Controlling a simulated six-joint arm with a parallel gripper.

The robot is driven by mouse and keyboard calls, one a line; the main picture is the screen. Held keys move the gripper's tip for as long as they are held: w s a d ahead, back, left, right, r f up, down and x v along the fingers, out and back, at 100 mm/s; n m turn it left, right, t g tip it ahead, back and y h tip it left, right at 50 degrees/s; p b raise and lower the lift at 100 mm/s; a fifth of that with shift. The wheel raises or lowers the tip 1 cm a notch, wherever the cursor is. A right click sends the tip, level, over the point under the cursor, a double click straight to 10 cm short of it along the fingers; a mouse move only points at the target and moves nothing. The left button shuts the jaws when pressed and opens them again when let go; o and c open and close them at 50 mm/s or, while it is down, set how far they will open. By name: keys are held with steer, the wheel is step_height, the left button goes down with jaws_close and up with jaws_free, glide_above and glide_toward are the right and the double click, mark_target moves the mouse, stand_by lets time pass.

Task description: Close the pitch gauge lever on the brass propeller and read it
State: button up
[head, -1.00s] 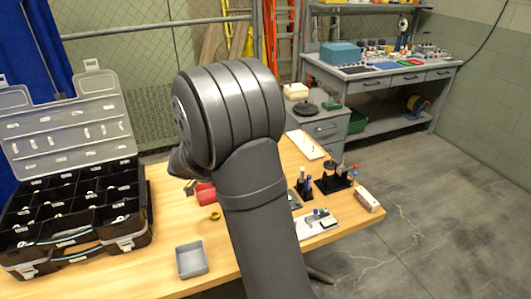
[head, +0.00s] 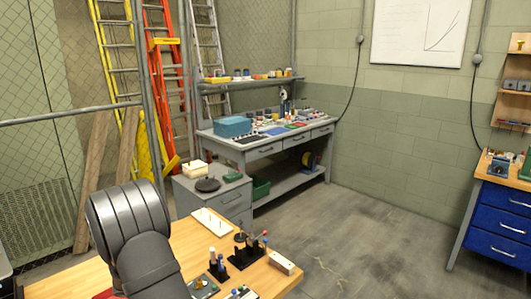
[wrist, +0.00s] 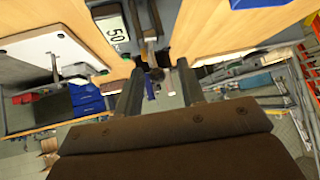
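My gripper (wrist: 160,72) shows in the wrist view with its two fingers apart and nothing clearly held between them. Beyond the fingertips is a dark and metallic object (wrist: 150,45), too cluttered to identify. In the head view, a black stand with upright rods (head: 245,257) is on the wooden table. I cannot make out the brass propeller or its pitch gauge lever for certain in either view. The gripper fingers do not show in the head view.
The wooden table (head: 200,245) also carries a small holder (head: 217,267), a white block (head: 282,262) and a white board (head: 212,223). Behind stand a grey cabinet (head: 225,200) and a grey workbench (head: 265,150). A blue drawer unit (head: 497,222) is at right. Open floor lies between.

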steer(key=shift+w+d+f, duration=0.1)
steer(key=shift+w+f, duration=0.15)
steer(key=shift+f, duration=0.05)
steer(key=shift+r, duration=0.1)
steer(key=v, duration=1.8)
steer(key=x, duration=1.8)
steer(key=shift+s, duration=0.1)
steer(key=shift+w+d, duration=0.15)
steer(key=shift+w, duration=0.1)
steer(key=shift+d+g+y, duration=0.1)
steer(key=shift+g+y, duration=0.2)
steer(key=shift+g, duration=0.1)
steer(key=shift+w+d+f+m+g+y, duration=0.15)
steer(key=shift+w+d+f+g+y, duration=0.1)
steer(key=shift+g+y, duration=0.4)
steer(key=shift+w+d+f+m+g+y, duration=0.15)
steer(key=shift+w+g+y, duration=0.1)
steer(key=shift+g+y, duration=0.4)
steer(key=v, duration=1.7)
steer(key=shift+r, duration=0.15)
